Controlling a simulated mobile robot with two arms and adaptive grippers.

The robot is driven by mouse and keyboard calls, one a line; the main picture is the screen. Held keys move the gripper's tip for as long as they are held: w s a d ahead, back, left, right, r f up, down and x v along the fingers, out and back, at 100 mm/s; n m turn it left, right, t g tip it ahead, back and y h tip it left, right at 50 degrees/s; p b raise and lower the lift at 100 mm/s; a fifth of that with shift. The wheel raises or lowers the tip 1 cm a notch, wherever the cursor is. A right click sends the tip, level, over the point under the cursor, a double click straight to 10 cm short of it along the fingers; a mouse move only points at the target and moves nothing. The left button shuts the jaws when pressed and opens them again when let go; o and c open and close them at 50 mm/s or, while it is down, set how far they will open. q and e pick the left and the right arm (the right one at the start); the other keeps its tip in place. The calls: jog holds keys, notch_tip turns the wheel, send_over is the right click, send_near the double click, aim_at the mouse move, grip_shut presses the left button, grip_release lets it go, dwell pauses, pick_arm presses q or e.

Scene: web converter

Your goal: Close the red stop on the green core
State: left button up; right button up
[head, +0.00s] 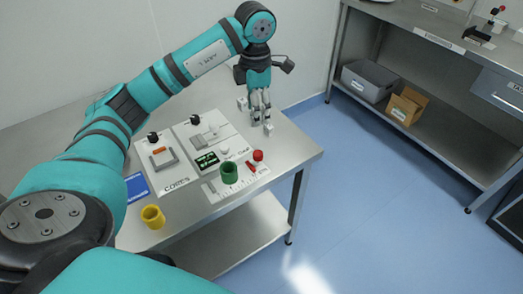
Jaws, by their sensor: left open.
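The green core (229,174) is a short hollow cylinder standing upright on a white marked plate (216,192) near the table's front edge. Just right of it are a red round knob (258,155) and a small red bar (251,167), which look like parts of the red stop. I cannot tell whether the bar touches the core. My left gripper (262,118) points down, open and empty, above the table's right part, beyond the red knob and apart from it. My right gripper is not in view.
A yellow core (152,216) stands at the front left by a blue card (136,188). White panels with a label reading CORES (176,183) and a small dark display (206,160) lie behind. A steel shelf at right holds a grey bin (368,82) and cardboard box (406,106).

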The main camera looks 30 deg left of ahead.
aim_at(257, 153)
pick_arm(q)
notch_tip(257, 153, down, 16)
jog(key=shift+d+p, duration=0.1)
jog(key=shift+p, duration=1)
